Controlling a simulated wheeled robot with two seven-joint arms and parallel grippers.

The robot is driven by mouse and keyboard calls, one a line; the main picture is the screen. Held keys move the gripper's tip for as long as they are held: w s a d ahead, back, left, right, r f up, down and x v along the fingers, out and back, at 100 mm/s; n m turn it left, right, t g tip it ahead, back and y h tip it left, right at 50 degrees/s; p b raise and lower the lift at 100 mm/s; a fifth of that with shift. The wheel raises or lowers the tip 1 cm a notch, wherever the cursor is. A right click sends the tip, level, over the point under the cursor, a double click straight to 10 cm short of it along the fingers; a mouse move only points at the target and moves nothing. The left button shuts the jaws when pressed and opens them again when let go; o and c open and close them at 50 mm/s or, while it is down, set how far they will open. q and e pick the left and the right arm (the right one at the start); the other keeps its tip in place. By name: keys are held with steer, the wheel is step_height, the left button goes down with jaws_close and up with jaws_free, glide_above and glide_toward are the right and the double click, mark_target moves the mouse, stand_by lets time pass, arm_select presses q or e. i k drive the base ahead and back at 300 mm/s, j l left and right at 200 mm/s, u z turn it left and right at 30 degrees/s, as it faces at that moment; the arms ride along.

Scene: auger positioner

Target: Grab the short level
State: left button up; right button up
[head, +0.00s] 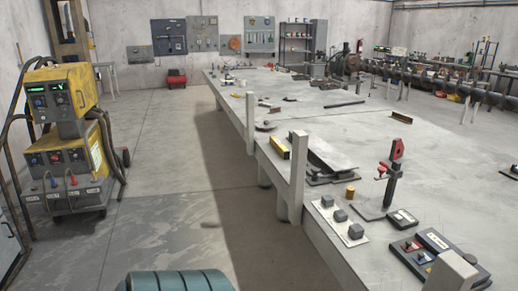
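A short yellow bar with dark ends, which looks like the short level (279,147), lies near the left edge of the long grey workbench (390,158). It sits between two upright posts on that edge, left of a tilted grey plate. Its markings are too small to read. Neither of my grippers is in the head view, so their distance from the level does not show.
Two posts (298,165) (250,124) rise at the bench's left edge. A grey plate (330,153), a red clamp stand (393,172) and a switch panel (342,220) are nearby. A yellow welding machine (62,140) stands left; the floor between is clear.

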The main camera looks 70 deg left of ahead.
mark_target(280, 148)
steer(key=u, duration=2)
steer(key=i+j+z, duration=0.15)
steer(key=z, duration=0.55)
steer(key=i+j+z, duration=0.4)
steer(key=j, duration=0.3)
steer(key=i+j+z, duration=0.2)
steer(key=j, duration=0.2)
steer(key=i+j, duration=0.15)
steer(key=j, duration=0.25)
steer(key=i+j, duration=0.15)
steer(key=j, duration=0.25)
steer(key=i+j+z, duration=0.1)
steer(key=j, duration=0.3)
steer(key=i+j, duration=0.2)
steer(key=j, duration=0.2)
steer(key=i+j, duration=0.1)
steer(key=j, duration=0.3)
steer(key=i+j+z, duration=0.1)
steer(key=j, duration=0.3)
steer(key=i+j, duration=0.15)
steer(key=j, duration=0.25)
steer(key=i+j, duration=0.15)
steer(key=j, duration=0.25)
steer(key=z, duration=0.05)
